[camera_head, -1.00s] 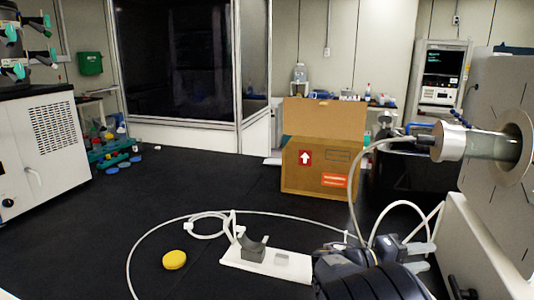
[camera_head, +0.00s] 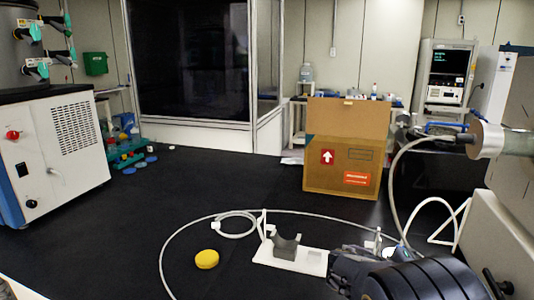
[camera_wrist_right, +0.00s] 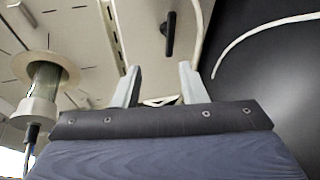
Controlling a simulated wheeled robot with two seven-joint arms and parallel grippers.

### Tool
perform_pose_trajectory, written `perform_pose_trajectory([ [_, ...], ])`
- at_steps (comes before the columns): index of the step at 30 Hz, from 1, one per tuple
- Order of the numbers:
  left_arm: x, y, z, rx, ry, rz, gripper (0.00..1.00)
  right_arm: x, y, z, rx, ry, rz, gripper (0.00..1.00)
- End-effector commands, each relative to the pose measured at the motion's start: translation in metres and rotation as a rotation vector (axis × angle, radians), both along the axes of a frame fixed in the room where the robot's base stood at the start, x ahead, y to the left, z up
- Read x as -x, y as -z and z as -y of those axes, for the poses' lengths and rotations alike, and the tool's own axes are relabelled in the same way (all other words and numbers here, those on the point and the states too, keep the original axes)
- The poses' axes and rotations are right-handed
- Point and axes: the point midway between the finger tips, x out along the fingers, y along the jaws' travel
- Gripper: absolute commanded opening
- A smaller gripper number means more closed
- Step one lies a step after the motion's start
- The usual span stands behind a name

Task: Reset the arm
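My right arm shows at the lower right of the head view, a dark grey segmented limb, and its gripper is mostly hidden there behind the arm. In the right wrist view my right gripper (camera_wrist_right: 158,85) has its two pale fingers apart with nothing between them. A white tube runs close beyond the fingers. My left arm and left gripper are in neither view.
A cardboard box (camera_head: 342,177) stands behind. A white freeze dryer unit (camera_head: 60,150) is at left.

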Motion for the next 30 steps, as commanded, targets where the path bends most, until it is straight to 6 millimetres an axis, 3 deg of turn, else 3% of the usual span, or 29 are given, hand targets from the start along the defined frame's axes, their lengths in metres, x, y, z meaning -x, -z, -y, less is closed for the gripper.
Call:
perform_pose_trajectory([
  [10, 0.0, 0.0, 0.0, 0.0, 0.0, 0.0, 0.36, 0.06, 0.065, 0.015, -0.446, 0.094, -0.073, 0.38],
  [14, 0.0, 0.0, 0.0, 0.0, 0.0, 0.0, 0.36, 0.094, 0.089, 0.004, -0.708, 0.12, -0.077, 0.38],
  [17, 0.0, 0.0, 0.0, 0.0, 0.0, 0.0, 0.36, 0.125, 0.102, -0.017, -0.959, 0.12, -0.048, 0.38],
  [24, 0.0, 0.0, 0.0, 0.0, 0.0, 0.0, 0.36, 0.183, 0.089, -0.084, -1.45, 0.005, 0.147, 0.38],
  [30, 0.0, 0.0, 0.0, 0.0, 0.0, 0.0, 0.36, 0.207, 0.07, -0.119, -1.614, -0.103, 0.31, 0.38],
])
